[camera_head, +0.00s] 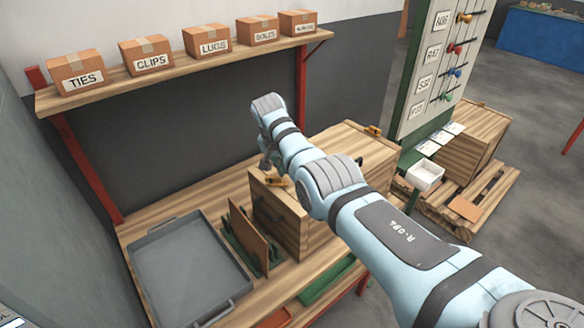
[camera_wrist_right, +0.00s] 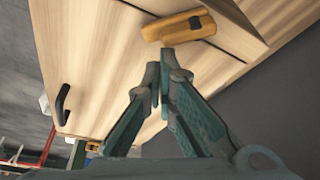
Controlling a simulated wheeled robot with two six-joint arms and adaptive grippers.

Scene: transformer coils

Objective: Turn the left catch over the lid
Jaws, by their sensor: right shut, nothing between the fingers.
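The wooden box (camera_head: 280,217) stands on the bench, partly hidden behind my right arm. The orange left catch (camera_head: 276,182) is at the near-left top of the box; it also shows in the right wrist view (camera_wrist_right: 180,27), lying close to the lid seam. I cannot tell whether it overlaps the lid (camera_head: 345,140). My right gripper (camera_head: 267,164) is shut and empty, its fingertips (camera_wrist_right: 163,68) just beside the catch; contact is unclear. A second orange catch (camera_head: 373,130) is at the box's far right corner. My left gripper is out of view.
A dark handle (camera_wrist_right: 62,105) projects from the box. A shelf (camera_head: 180,75) with labelled cartons is above.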

